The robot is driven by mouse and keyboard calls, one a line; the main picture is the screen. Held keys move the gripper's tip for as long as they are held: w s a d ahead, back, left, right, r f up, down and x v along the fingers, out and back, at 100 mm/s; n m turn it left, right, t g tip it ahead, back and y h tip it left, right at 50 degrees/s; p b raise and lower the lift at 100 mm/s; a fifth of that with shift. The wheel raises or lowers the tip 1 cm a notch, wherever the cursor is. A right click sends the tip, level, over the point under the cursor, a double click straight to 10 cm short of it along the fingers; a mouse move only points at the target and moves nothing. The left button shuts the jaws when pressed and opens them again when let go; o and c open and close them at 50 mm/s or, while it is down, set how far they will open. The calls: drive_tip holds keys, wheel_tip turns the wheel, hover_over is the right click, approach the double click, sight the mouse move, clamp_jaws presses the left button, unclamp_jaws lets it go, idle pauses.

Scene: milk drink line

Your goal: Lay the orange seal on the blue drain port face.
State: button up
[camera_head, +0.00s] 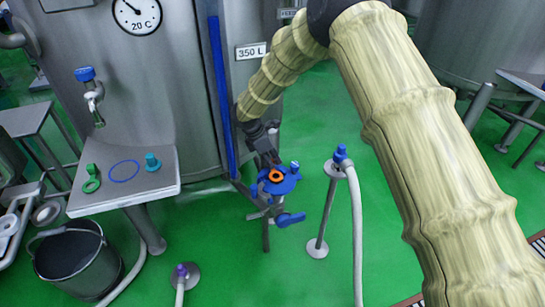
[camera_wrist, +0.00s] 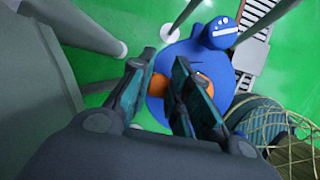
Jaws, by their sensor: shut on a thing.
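The orange seal (camera_head: 276,174) is a small ring seen over the blue drain port face (camera_head: 285,187) at the foot of the tank. My gripper (camera_head: 270,164) is above the port, with its fingers shut on the seal. In the wrist view, orange parts of the seal (camera_wrist: 204,88) show beside and between the two dark fingers (camera_wrist: 165,98), with the blue face (camera_wrist: 186,52) behind them. The fingers hide much of the seal. I cannot tell whether the seal touches the face.
A blue handle (camera_head: 291,219) sticks out below the port. To the right stands a post with a blue cap (camera_head: 340,154) and a white hose. At left, a small steel table (camera_head: 125,192) holds a green ring and a teal fitting, above a dark bucket (camera_head: 75,257).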

drive_tip(key=shift+f, duration=0.45)
idle(0.6)
drive_tip(key=o, duration=0.8)
drive_tip(key=shift+r, duration=0.15)
wheel_tip(320, 180, up, 10)
drive_tip(key=shift+f, duration=0.1)
